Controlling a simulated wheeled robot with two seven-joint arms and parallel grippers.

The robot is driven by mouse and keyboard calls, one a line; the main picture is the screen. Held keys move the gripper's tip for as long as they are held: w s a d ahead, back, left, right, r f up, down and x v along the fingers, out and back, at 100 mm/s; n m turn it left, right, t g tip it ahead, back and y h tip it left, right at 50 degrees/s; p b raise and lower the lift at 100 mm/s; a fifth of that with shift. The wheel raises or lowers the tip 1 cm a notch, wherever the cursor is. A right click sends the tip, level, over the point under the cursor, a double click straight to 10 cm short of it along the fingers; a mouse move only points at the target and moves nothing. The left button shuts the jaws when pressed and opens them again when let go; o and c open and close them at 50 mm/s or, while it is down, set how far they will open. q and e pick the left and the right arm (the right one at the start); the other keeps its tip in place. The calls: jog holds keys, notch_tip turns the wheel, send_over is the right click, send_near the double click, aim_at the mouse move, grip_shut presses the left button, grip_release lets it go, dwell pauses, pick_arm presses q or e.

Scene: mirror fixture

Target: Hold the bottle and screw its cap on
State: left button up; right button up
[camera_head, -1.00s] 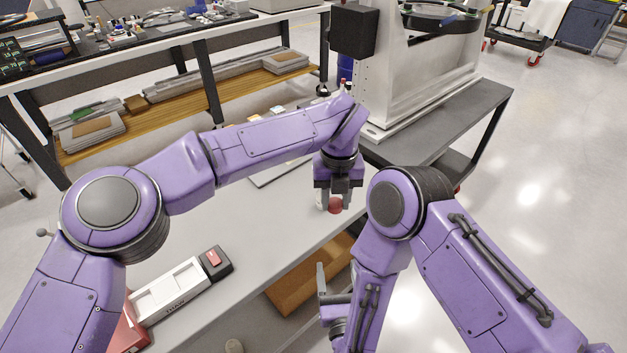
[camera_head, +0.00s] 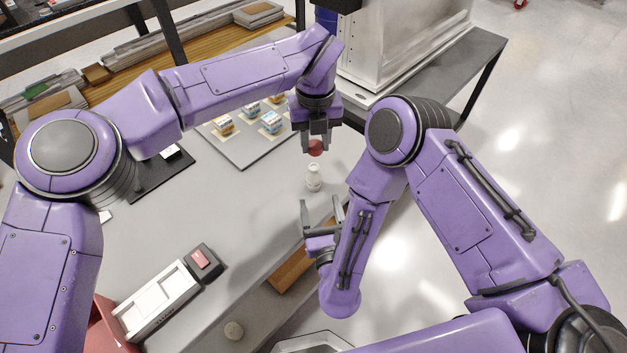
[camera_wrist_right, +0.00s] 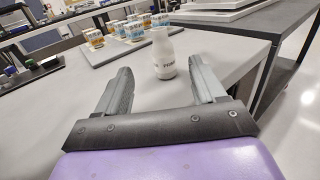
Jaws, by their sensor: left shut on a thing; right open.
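A small white bottle (camera_head: 313,180) stands upright near the table's right edge, with no cap on it. It also shows in the right wrist view (camera_wrist_right: 163,56), beyond and between my right fingertips. My left gripper (camera_head: 316,141) is shut on a red cap (camera_head: 316,148) and holds it beyond the bottle in the picture; the height gap is hard to judge. My right gripper (camera_head: 321,205) is open and empty, its fingers pointing at the bottle from the near side. The fingers also show in the right wrist view (camera_wrist_right: 160,72), apart from the bottle.
A grey board (camera_head: 241,153) with several small printed cups lies behind on the table (camera_head: 235,195). A white device with a black end (camera_head: 160,305) lies at the front left. A metal machine (camera_head: 400,45) stands at the back right. The table around the bottle is clear.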

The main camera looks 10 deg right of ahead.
aim_at(315, 181)
pick_arm(q)
jog(key=shift+w+d+f, duration=0.1)
jog(key=shift+w+f, duration=0.3)
jog(key=shift+w, duration=0.15)
jog(key=shift+w+d+f, duration=0.1)
jog(key=shift+w+f, duration=0.25)
jog(key=shift+w, duration=0.2)
pick_arm(e)
jog(key=w, duration=0.3)
jog(key=w+f, duration=0.1)
jog(key=w, duration=0.1)
jog(key=shift+w+d+f, duration=0.1)
jog(key=shift+w+d, duration=0.15)
jog(key=shift+d, duration=0.15)
pick_arm(q)
jog(key=shift+s+a+r, duration=0.1)
jog(key=shift+s+r, duration=0.05)
jog(key=shift+s, duration=0.05)
pick_arm(e)
jog(key=w, duration=0.6)
pick_arm(q)
jog(key=shift+w, duration=0.15)
pick_arm(e)
jog(key=shift+w, duration=0.3)
jog(key=shift+s, duration=0.15)
grip_shut()
pick_arm(q)
jog(key=shift+f, duration=2.55)
